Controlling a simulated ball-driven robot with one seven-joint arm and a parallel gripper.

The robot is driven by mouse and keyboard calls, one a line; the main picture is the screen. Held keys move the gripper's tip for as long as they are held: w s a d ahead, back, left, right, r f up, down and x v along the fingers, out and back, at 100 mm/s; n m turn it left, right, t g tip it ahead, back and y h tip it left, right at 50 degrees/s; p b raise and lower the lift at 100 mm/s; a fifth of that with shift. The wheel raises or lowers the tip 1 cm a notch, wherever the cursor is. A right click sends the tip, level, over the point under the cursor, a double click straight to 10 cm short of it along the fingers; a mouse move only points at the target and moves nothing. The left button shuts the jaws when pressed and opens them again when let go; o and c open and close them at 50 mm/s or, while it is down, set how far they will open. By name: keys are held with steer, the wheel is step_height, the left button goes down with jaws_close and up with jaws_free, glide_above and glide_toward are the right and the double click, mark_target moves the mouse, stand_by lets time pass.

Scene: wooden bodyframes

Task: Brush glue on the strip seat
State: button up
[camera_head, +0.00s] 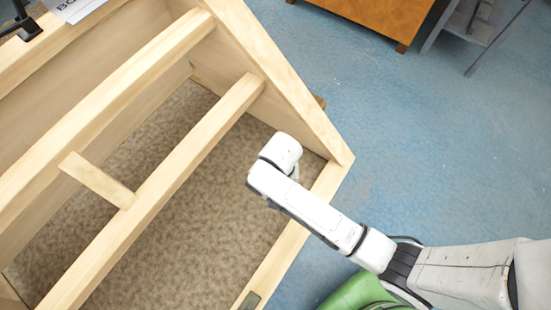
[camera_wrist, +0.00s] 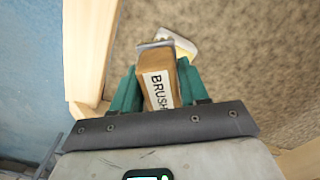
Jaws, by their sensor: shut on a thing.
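My gripper (camera_wrist: 157,85) is shut on a brush (camera_wrist: 156,64), a brown block-like handle with a white label reading "BRUSH", held between two green fingers in the wrist view. A grey band and a pale, yellowish-edged piece (camera_wrist: 182,44) show at its far end; I cannot tell if that is bristles or glue. The wooden bodyframe (camera_head: 190,150) fills the left of the head view, with long rails and a short cross strip (camera_head: 97,180). No part is marked as the strip seat. In the head view my arm reaches over the frame's right corner; the gripper is hidden there.
Speckled brown board (camera_head: 225,190) lies below the rails. A wooden side member (camera_wrist: 88,50) runs close left of the gripper in the wrist view. Blue floor (camera_head: 420,140) is open at right. An orange-brown cabinet (camera_head: 375,18) and grey stand (camera_head: 478,25) are at the top.

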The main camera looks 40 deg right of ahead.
steer(key=shift+m, duration=0.5)
steer(key=w+r, duration=0.1)
steer(key=w+d+r, duration=0.1)
steer(key=w, duration=0.1)
steer(key=shift+w+r, duration=0.1)
steer(key=shift+r, duration=0.05)
steer(key=shift+c, duration=0.8)
steer(key=shift+f+b, duration=1.7)
steer(key=shift+f, duration=1.3)
steer(key=shift+f, duration=0.35)
steer(key=shift+f, duration=0.1)
step_height(320, 180, up, 3)
steer(key=p, duration=0.3)
steer(key=shift+f, duration=0.1)
steer(key=shift+r+p, duration=0.4)
steer(key=shift+r, duration=1.8)
